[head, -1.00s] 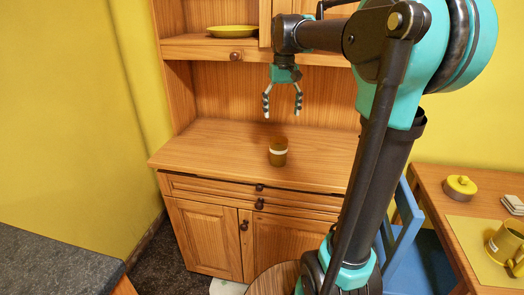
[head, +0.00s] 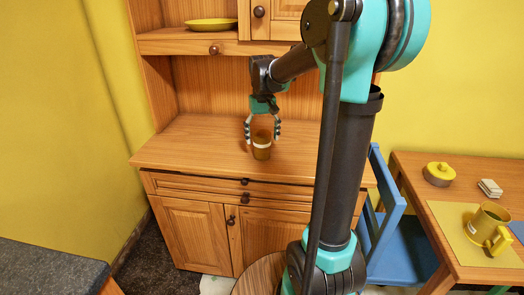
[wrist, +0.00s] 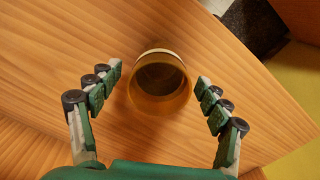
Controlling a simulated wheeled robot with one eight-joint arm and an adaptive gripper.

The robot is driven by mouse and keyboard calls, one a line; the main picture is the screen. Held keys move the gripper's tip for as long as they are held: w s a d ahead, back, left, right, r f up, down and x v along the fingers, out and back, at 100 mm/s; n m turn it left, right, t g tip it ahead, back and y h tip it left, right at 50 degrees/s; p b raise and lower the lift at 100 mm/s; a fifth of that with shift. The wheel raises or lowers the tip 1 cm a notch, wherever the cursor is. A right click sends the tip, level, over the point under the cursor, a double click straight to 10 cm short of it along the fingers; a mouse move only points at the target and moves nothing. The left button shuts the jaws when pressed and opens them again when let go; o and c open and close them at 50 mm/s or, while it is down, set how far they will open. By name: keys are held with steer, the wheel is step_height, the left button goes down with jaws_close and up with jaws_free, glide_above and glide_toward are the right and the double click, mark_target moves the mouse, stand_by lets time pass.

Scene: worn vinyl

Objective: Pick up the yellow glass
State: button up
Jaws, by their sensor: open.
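The yellow glass (head: 261,149) is a brownish-yellow cup with a pale band, standing upright on the wooden sideboard top (head: 190,143). In the wrist view the glass (wrist: 159,84) is seen from above, its mouth open towards the camera. My gripper (head: 262,137) is open above the glass, its fingers coming down to about the height of its rim. In the wrist view, one finger of my gripper (wrist: 160,85) is on each side of the glass, with a gap on both sides.
A yellow plate (head: 212,24) lies on the shelf above. To the right, a table (head: 420,166) holds a yellow mug (head: 487,222), a lidded yellow pot (head: 439,174) and a small pale stack (head: 490,187). A blue chair (head: 389,210) stands beside it. The sideboard top around the glass is clear.

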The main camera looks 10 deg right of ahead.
mark_target(262, 145)
steer(key=f, duration=0.4)
steer(key=shift+w+f, duration=0.2)
jaws_close()
stand_by(0.4)
